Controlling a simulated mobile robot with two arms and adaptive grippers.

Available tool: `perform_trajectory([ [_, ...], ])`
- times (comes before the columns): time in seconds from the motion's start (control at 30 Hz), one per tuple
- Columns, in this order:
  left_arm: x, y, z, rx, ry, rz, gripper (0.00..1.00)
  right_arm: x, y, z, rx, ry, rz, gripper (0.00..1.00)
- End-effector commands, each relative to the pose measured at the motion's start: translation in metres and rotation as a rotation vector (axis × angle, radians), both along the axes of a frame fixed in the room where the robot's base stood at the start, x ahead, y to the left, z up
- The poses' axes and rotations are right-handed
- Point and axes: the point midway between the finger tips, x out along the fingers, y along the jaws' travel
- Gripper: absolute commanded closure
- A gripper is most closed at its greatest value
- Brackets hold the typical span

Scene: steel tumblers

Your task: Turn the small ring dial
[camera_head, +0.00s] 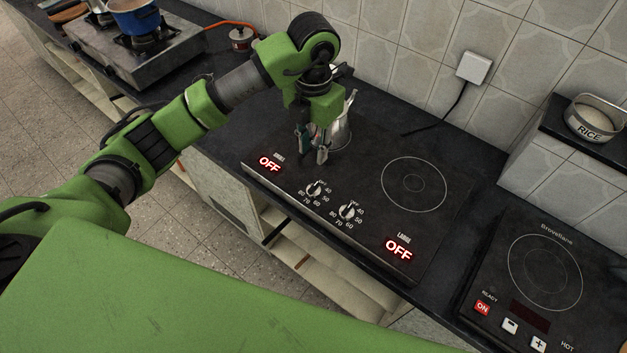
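The hob (437,225) has two silver dials on its front part. The left dial (314,189), on the side of the small ring's label, has its pointer hard to read at this size. The right dial (347,212) is on the side marked LARGE. The small ring's red display (269,164) reads OFF. My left gripper (312,153) points down above the hob's left part, behind and apart from the left dial. Its fingers are spread with nothing seen between them. It partly hides a steel vessel (342,132) at the hob's left rear. My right gripper is not in view.
The large ring (413,184) is bare, and its display (398,248) reads OFF. A second hob (545,272) stands at right. A rice tin (593,120) sits on a raised shelf. A gas stove (133,50) with a blue pot (134,17) is at far left.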

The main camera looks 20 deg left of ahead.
Motion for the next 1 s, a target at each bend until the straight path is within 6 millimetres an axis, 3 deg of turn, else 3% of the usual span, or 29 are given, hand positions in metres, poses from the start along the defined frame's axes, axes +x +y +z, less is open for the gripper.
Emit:
perform_trajectory([
  [0.17, -0.002, 0.0, -0.022, 0.002, 0.009, 0.0, 0.75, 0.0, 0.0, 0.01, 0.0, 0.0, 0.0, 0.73],
  [0.6, -0.002, 0.0, -0.11, -0.001, 0.007, -0.002, 0.75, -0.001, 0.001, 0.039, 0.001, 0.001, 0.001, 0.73],
  [0.8, -0.001, -0.001, -0.131, -0.003, 0.003, -0.003, 0.75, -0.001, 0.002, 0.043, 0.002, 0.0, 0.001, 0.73],
  [1.0, -0.001, -0.001, -0.136, -0.002, 0.003, -0.003, 0.75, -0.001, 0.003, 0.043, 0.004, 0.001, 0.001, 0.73],
])
